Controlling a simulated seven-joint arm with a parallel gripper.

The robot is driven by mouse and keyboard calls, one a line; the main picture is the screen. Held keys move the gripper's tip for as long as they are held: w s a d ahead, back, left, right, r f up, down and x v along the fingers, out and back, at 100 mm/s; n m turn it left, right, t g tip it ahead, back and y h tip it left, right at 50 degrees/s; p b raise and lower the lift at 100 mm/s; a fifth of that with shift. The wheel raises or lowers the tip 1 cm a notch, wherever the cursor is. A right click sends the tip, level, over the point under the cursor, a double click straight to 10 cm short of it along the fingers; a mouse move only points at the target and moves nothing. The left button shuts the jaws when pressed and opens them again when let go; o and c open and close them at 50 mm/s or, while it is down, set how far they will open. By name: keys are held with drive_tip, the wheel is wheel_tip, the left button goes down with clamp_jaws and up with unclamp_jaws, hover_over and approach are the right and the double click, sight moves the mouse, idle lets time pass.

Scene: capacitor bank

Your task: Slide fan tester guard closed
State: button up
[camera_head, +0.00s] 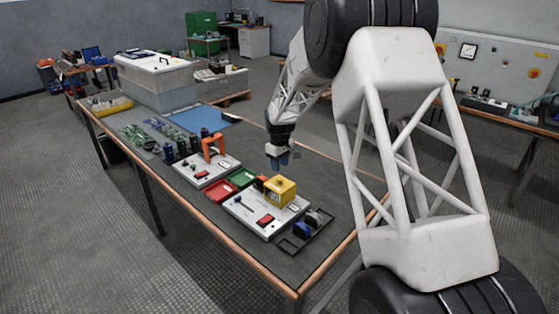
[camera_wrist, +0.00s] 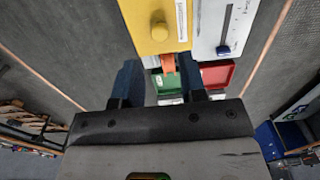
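A white tester board (camera_head: 250,217) lies on the table with a yellow box-shaped housing (camera_head: 280,191) on its far right corner. An orange piece (camera_head: 260,182) sits against the housing's far side; I cannot tell for certain which part is the sliding guard. In the wrist view the yellow housing (camera_wrist: 155,22) shows a round yellow knob, and the orange piece (camera_wrist: 168,64) juts from its edge between my fingers. My gripper (camera_head: 282,163) is above the table, beyond the housing and apart from it. Its two dark blue fingers (camera_wrist: 160,82) are spread, with nothing held.
Red (camera_head: 220,190) and green (camera_head: 241,178) trays lie beside the tester board. A second white board (camera_head: 206,174) with an orange arch (camera_head: 213,147) stands farther back. A dark tray (camera_head: 305,232) with blue parts is at the near right.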

sight(279, 179)
drive_tip(key=shift+f, duration=3.1)
clamp_jaws()
drive_tip(key=shift+w+a, duration=3.4)
drive_tip(key=shift+w, duration=0.05)
drive_tip(key=shift+w+a, duration=0.1)
